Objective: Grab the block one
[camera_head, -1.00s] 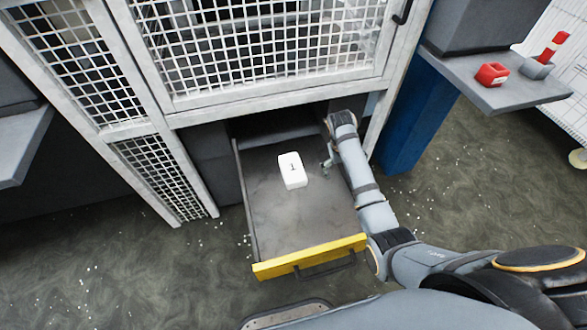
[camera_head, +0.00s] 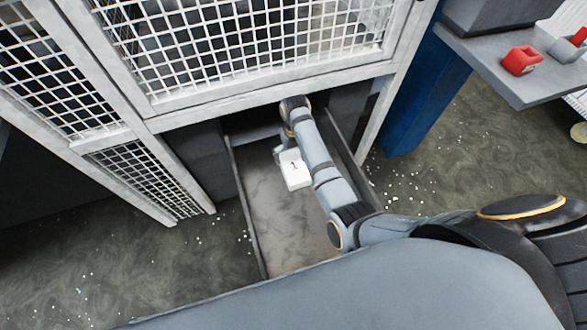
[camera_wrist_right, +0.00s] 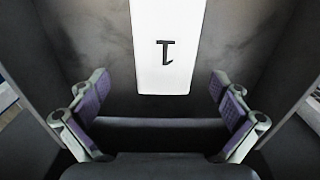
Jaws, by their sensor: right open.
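The white block (camera_head: 294,172), marked with a 1, lies in the pulled-out drawer (camera_head: 277,228). In the right wrist view the block (camera_wrist_right: 168,60) is ahead, upside down, between the lines of my two fingers. My right gripper (camera_wrist_right: 160,108) is open, with purple-padded fingers on both sides and nothing between them. The near end of the block is close to the fingertip line, and I cannot tell whether it is between them. In the head view my right gripper (camera_head: 283,152) is at the block's far side, partly hidden by my wrist. My left gripper is not in view.
A white mesh guard (camera_head: 250,50) rises above the drawer. At the right, a grey shelf (camera_head: 500,72) holds a red box (camera_head: 522,60), beside a blue post (camera_head: 427,95).

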